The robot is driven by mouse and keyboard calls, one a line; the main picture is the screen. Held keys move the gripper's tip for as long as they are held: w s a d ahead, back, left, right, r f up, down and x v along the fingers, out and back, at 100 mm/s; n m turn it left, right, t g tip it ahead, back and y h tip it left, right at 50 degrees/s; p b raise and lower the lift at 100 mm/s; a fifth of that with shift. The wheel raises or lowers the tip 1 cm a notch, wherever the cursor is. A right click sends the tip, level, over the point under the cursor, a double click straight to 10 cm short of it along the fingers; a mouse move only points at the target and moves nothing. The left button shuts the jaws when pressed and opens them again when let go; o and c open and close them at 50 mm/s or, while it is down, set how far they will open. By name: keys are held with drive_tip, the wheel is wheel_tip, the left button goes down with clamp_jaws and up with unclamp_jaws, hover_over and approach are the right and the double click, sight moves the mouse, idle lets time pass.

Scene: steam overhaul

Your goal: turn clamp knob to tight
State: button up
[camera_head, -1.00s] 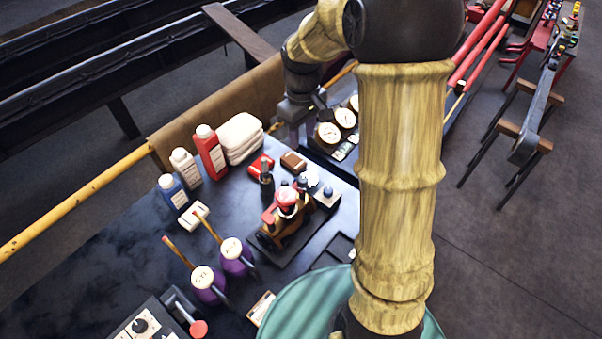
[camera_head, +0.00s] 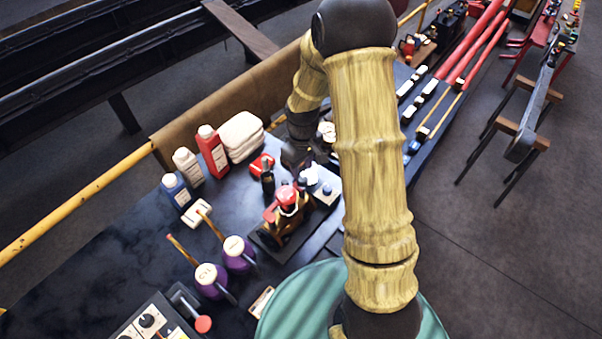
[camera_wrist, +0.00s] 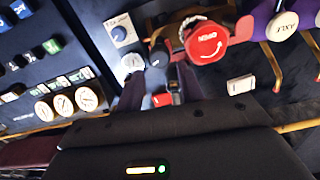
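A small pale block with a dark blue round knob (camera_wrist: 119,33) and lettering too blurred to read shows at the upper left of the wrist view. It looks like the clamp knob, and it also shows in the head view (camera_head: 327,190), right of the small model engine (camera_head: 285,212).
A dark bottle (camera_head: 268,180) and red box (camera_head: 261,164) stand close by. Purple-based levers (camera_head: 238,254) are at left front. Gauges (camera_wrist: 66,104) lie left in the wrist view. The bench's left (camera_head: 95,255) is bare.

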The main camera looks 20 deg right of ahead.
sight(301, 178)
drive_tip(key=shift+f+p, duration=0.7)
drive_tip(key=shift+f, duration=1.95)
drive_tip(key=c, duration=0.7)
drive_tip(key=shift+a, duration=0.15)
